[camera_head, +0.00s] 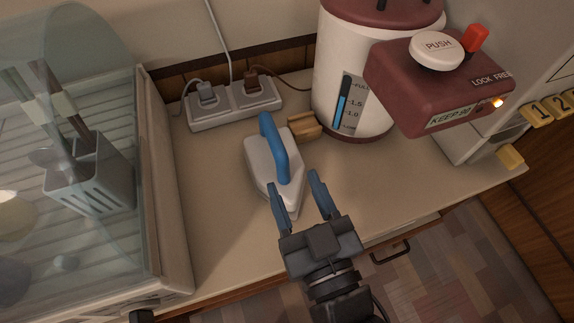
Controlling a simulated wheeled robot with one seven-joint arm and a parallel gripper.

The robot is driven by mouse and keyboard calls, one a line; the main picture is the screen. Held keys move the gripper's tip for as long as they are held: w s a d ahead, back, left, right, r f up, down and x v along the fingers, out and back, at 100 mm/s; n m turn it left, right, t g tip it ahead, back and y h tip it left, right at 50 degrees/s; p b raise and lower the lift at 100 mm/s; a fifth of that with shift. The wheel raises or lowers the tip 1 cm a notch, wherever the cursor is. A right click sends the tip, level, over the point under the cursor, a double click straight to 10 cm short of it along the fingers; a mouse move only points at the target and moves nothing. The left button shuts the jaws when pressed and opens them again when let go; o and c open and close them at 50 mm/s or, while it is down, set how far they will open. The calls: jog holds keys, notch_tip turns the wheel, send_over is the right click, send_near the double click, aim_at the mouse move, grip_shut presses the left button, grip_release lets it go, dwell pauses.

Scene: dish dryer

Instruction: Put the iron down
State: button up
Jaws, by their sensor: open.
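The iron (262,166) has a white body and a blue handle (274,146). It is on the counter (215,225), in the middle of the view. It looks like it rests on its base, with its narrow end toward my gripper. My gripper (293,186) is open, with two blue fingers pointing at the iron. The left finger overlaps the narrow end of the iron in the picture, and the right finger is off its right side. Nothing is held between the fingers. I cannot tell whether a finger touches the iron.
A power strip (236,113) with plugs lies behind the iron. A small wooden block (304,126) is close behind it. A white and maroon water dispenser (350,75) stands at the back right. A dish dryer (160,190) is on the left. Counter right of my gripper is clear.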

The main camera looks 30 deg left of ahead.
jog(key=shift+v, duration=0.85)
jog(key=s+d+f+m+t+h, duration=0.2)
jog(key=d+h, duration=0.1)
jog(key=d, duration=0.6)
jog(key=s+d+f+m+t+h, duration=0.1)
jog(key=s+d+m+h, duration=0.15)
jog(key=d, duration=0.65)
jog(key=s+d+r+m+h, duration=0.4)
jog(key=s+d+h, duration=0.4)
jog(key=s+d, duration=0.3)
jog(key=s+m, duration=0.1)
jog(key=s, duration=0.2)
jog(key=shift+d, duration=0.4)
jog(key=shift+r+m, duration=0.1)
jog(key=shift+m, duration=0.15)
